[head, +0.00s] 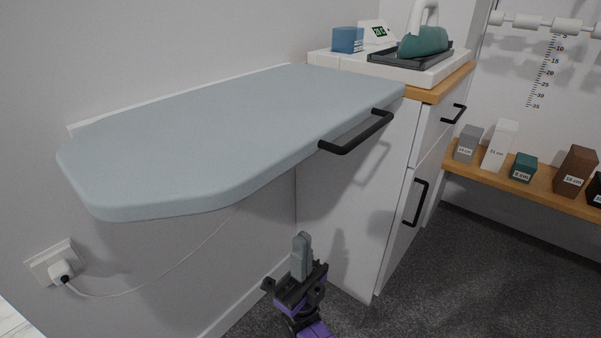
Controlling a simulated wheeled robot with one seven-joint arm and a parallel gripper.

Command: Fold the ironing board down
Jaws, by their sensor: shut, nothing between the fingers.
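The ironing board (215,125) is a pale grey-blue panel. It stands out flat and level from the wall, with its rounded end to the left. A black bar handle (357,134) is fixed to its front edge near the right end. My gripper (301,256) is below the board and below and left of the handle, in front of the white cabinet. Its fingers point up, are shut and hold nothing. It is apart from the board and the handle. The underside of the board is hidden.
A white cabinet (338,215) with black handles stands right of my gripper. A teal iron (423,42) and a blue box (347,39) are on top. A cord runs from a wall socket (53,264) under the board. A shelf (525,185) holds several blocks. Carpet (480,270) at right is clear.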

